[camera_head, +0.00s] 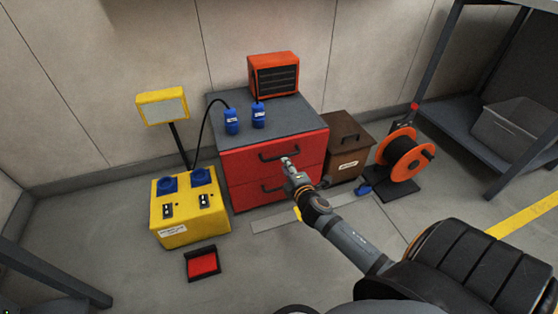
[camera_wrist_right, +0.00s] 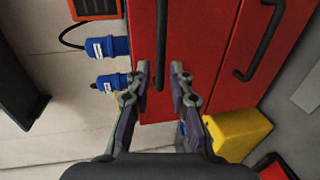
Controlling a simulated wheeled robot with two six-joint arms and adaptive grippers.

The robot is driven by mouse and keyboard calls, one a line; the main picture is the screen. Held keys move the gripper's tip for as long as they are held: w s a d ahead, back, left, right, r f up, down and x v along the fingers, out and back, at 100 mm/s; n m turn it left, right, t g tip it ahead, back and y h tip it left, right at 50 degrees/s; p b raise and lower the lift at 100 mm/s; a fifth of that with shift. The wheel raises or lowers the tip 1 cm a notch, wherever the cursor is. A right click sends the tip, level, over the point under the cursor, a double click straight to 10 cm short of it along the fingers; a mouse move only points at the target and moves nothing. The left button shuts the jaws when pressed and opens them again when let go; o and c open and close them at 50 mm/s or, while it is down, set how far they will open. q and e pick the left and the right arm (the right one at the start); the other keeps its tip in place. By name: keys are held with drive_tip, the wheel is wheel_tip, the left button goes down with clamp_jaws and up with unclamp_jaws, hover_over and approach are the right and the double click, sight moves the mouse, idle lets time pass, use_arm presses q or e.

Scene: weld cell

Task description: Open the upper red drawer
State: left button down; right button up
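The red drawer cabinet (camera_head: 240,165) stands against the wall, with both drawers looking shut. The upper red drawer's black handle (camera_head: 265,157) runs across its front. My right gripper (camera_head: 287,162) is at the right part of this handle. In the right wrist view, my right gripper (camera_wrist_right: 160,78) is open, with its two fingertips apart on either side of the upper handle (camera_wrist_right: 174,40). I cannot tell whether they touch it. The lower drawer's handle (camera_wrist_right: 262,40) is to the right there; in the head view my right arm partly covers the lower drawer. My left gripper is not in view.
On the cabinet top are blue plugs (camera_head: 232,122) and an orange heater (camera_head: 274,74). A yellow power box (camera_head: 188,212) with a lamp stands left. A red-black tray (camera_head: 202,263) lies on the floor. A brown box (camera_head: 347,145) and cable reel (camera_head: 403,158) stand right.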

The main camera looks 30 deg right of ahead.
sight(280, 157)
drive_tip(key=b+x, duration=0.1)
drive_tip(key=x, duration=0.6)
drive_tip(key=shift+s+f+b, duration=0.1)
drive_tip(key=shift+b, duration=0.3)
clamp_jaws()
